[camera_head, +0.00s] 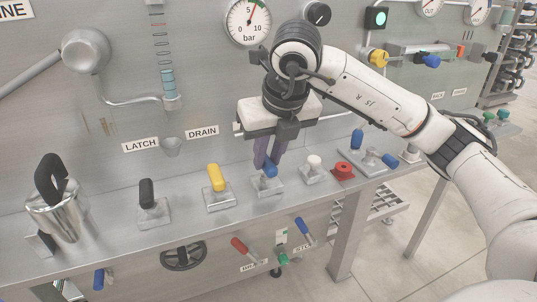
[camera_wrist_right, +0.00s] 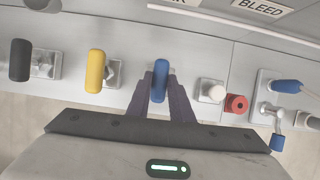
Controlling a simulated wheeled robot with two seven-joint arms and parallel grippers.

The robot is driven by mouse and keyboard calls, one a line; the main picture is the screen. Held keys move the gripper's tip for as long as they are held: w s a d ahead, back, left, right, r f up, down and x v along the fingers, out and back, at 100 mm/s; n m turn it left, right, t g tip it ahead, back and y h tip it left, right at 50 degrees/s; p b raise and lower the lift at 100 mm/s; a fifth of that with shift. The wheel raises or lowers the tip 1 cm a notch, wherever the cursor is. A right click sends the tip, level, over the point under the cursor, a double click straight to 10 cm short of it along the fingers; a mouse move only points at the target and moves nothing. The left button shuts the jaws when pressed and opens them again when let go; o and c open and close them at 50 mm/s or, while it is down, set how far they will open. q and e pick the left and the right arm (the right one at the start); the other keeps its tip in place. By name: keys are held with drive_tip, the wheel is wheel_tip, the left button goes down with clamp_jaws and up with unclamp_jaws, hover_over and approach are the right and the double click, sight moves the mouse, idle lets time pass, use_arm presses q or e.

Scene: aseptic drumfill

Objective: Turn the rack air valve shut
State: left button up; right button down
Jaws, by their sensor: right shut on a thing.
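My right gripper (camera_head: 268,160) reaches down to the shelf in the head view and is shut on a blue lever handle (camera_head: 270,171). In the right wrist view, the fingers (camera_wrist_right: 161,92) stand on either side of this blue handle (camera_wrist_right: 159,78), which points along them. The lever's metal base (camera_head: 268,187) sits on the shelf. No label that I can read names the rack air valve, so I cannot tell which valve it is. My left gripper is not in view.
A yellow lever (camera_head: 216,178) and a black lever (camera_head: 147,193) stand left of the held one. A white knob (camera_head: 314,161) and a red knob (camera_head: 343,169) stand close on its right. A steel jug (camera_head: 62,215) is at the far left. A pressure gauge (camera_head: 248,20) hangs above.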

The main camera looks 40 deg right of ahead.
idle(0.6)
drive_tip(key=c, duration=1.6)
unclamp_jaws()
drive_tip(key=p+v, duration=0.2)
drive_tip(key=v, duration=0.8)
drive_tip(key=shift+r, duration=0.2)
